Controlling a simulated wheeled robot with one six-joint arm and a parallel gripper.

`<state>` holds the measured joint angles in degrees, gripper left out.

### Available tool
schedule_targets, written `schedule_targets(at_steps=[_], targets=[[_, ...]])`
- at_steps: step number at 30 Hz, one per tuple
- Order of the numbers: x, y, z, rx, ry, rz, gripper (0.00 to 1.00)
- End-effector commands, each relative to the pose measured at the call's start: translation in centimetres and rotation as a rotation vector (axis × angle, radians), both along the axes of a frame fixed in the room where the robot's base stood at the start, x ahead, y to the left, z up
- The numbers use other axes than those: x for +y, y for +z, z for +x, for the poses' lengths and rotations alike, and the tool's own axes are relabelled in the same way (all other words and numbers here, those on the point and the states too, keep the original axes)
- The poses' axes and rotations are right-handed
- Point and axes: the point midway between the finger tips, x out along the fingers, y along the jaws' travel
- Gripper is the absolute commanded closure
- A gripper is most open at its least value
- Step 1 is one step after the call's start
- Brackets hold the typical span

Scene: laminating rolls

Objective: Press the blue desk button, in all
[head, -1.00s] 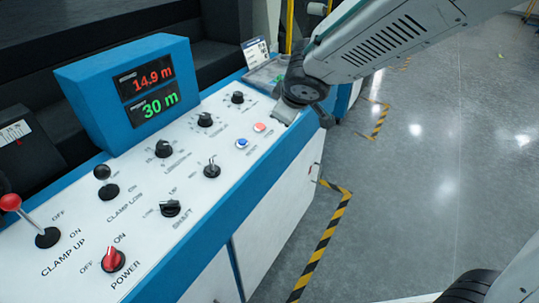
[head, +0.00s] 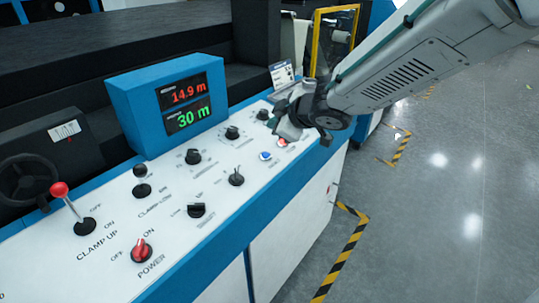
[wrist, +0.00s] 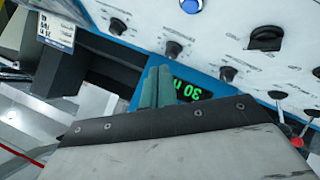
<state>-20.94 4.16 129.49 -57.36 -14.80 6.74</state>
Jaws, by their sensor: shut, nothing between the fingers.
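The blue button (head: 265,156) is a small round cap on the white top of the control desk (head: 110,262), beside a red button (head: 282,142). The blue button also shows at the top edge of the wrist view (wrist: 191,5), partly cut off. My gripper (head: 285,122) is above the desk near the two buttons, just beyond the blue one in the head view, and apart from it. In the wrist view its two greenish fingers (wrist: 157,87) are together, with nothing between them.
A blue display box (head: 165,105) reading 14.9 m and 30 m stands at the desk's back. Several black knobs, a red power knob (head: 141,251) and a red-topped lever (head: 75,208) stick up from the desk. Open floor (head: 440,210) lies to the right.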

Motion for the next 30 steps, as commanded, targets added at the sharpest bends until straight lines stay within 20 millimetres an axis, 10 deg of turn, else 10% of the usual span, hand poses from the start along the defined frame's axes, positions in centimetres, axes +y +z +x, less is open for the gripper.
schedule_targets(at_steps=[15,30], targets=[[1.1,-6.6,0.6,0.002,0.002,-0.002,1.0],[1.3,-7.6,0.8,-0.001,0.002,-0.002,1.0]])
